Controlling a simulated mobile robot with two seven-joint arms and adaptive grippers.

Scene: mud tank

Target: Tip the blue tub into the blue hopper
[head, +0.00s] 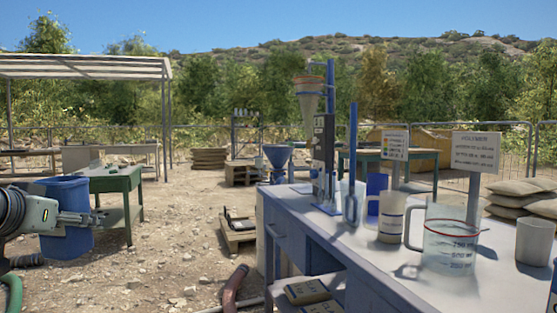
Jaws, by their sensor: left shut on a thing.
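The blue tub (66,187) is at the left of the head view, upright, in front of the green table. My left gripper (88,218) lies across the tub's near side and is shut on it; the exact contact is hard to see. The tub's inside cannot be seen. The blue hopper (277,155), a funnel shape, stands farther back near the middle, well to the right of the tub and apart from it. My right gripper is not in view.
A long bench (345,245) with jugs, a clear measuring jug (450,245) and signs fills the right. A green table (115,185) stands behind the tub. A pallet (238,232) and a brown hose (234,287) lie on the ground. Open gravel lies between tub and bench.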

